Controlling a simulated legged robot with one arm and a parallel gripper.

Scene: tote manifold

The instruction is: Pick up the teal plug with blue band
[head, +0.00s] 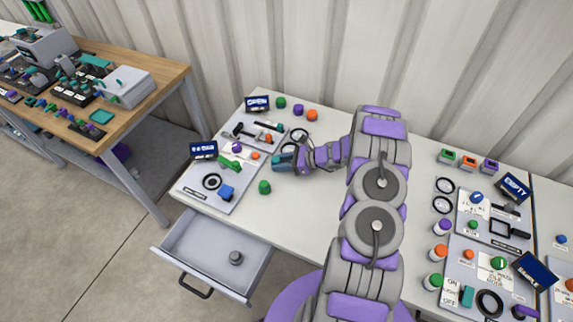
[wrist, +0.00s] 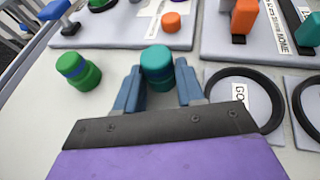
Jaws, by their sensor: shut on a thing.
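The teal plug (wrist: 157,62) is upright between the two fingertips of my gripper (wrist: 158,80) in the wrist view, with a darker blue band partly showing below its top. I cannot tell whether the plug's base touches the table.
A green plug with a blue band (wrist: 78,71) stands left of my gripper; it also shows in the head view (head: 264,187). Black rings (wrist: 245,98) lie at right. Grey panels (wrist: 120,30) with parts lie beyond. An open drawer (head: 215,252) juts out in front.

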